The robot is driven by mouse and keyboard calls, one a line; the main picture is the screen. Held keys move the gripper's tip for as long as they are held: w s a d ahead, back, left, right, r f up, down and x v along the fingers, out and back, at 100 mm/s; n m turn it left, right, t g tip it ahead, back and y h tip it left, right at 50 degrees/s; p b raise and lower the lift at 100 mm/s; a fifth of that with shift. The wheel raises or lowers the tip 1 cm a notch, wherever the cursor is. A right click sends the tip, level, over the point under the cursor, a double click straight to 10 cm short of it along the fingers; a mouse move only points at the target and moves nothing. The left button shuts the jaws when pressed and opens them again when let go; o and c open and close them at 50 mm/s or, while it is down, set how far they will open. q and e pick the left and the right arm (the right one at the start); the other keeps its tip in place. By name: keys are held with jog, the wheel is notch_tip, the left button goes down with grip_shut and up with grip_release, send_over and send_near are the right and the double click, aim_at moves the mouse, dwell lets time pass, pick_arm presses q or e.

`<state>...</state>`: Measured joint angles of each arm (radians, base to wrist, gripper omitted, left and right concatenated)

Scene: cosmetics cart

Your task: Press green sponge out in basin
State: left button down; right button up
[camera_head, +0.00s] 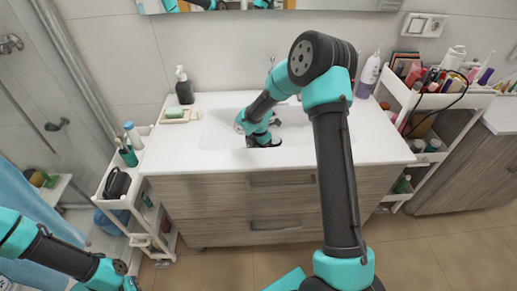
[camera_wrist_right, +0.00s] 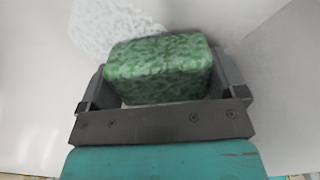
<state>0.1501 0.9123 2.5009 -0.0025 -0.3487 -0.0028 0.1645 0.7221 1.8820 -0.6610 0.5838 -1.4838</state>
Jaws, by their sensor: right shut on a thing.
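The green sponge (camera_wrist_right: 158,68) is mottled and block-shaped in the right wrist view. My right gripper (camera_wrist_right: 160,80) is shut on it, with one finger at each end. In the head view my right gripper (camera_head: 265,143) is low over the front part of the white basin (camera_head: 215,132). The sponge is hidden there by the arm and gripper. I cannot tell whether the sponge touches the basin floor.
A soap dish (camera_head: 178,115) and dark pump bottle (camera_head: 184,87) stand left of the basin. A white cart (camera_head: 112,205) is at left, a full cosmetics cart (camera_head: 400,98) at right. A pale speckled patch (camera_wrist_right: 112,25) lies beyond the sponge.

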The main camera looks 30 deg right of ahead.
notch_tip(320, 180, up, 14)
jog(key=shift+r, duration=0.25)
dwell(1.1)
dwell(0.5)
